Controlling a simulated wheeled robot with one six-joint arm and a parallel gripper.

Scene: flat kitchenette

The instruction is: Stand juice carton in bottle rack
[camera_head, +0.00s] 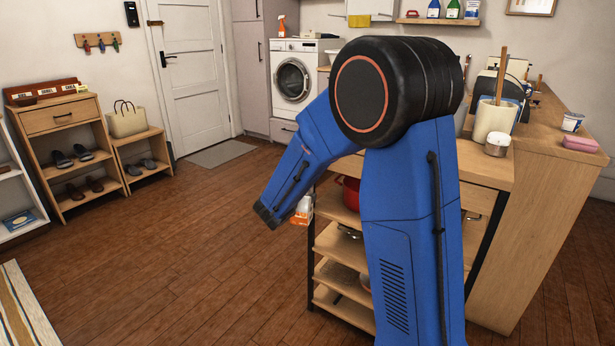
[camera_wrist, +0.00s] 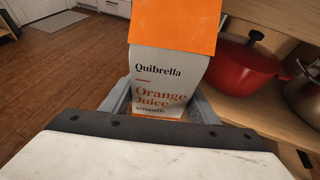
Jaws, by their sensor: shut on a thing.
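The juice carton (camera_wrist: 165,75) is white and orange, with "Quibrella Orange Juice" printed on its face. In the wrist view it stands between the two fingers of my gripper (camera_wrist: 160,105), which is shut on it. In the head view a small part of the carton (camera_head: 302,210) shows at the end of my blue arm, beside the open shelf unit. My gripper itself is mostly hidden there behind the arm. I cannot make out a bottle rack in either view.
A red pot (camera_wrist: 243,65) sits on a wooden shelf (camera_wrist: 285,45) close to the right of the carton; a metal pot (camera_wrist: 305,95) is beside it. The shelf unit's counter holds a white utensil holder (camera_head: 493,120). The wooden floor (camera_head: 190,260) to the left is clear.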

